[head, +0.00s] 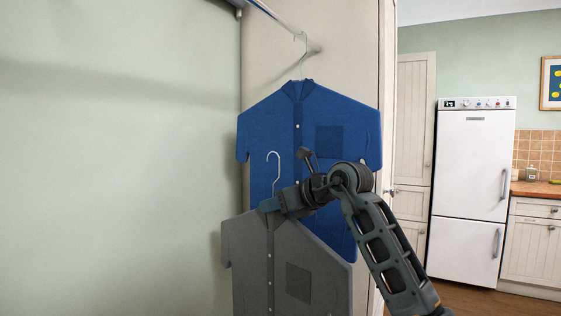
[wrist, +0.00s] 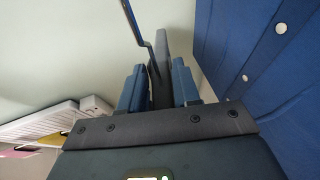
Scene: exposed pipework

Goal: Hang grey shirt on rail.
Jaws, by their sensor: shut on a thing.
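The grey shirt (head: 257,262) hangs from my gripper (head: 272,203), low in front of the blue shirt. My gripper is shut on it at the collar. Its pale hanger hook (head: 277,172) stands up free above the collar, well below the rail (head: 283,22). The rail runs across the top of the head view to a tall cream panel. In the wrist view my two blue fingertips (wrist: 158,88) are closed about a dark grey strip of the shirt (wrist: 161,62), with the dark hook rod (wrist: 134,24) rising beside it. The grey shirt's lower end is cut off.
A blue shirt (head: 268,127) hangs on the rail near its panel end, and shows close at the right in the wrist view (wrist: 243,60). The rail left of its hook is bare. The cream panel (head: 350,55) stands behind. A white fridge (head: 475,180) is far right.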

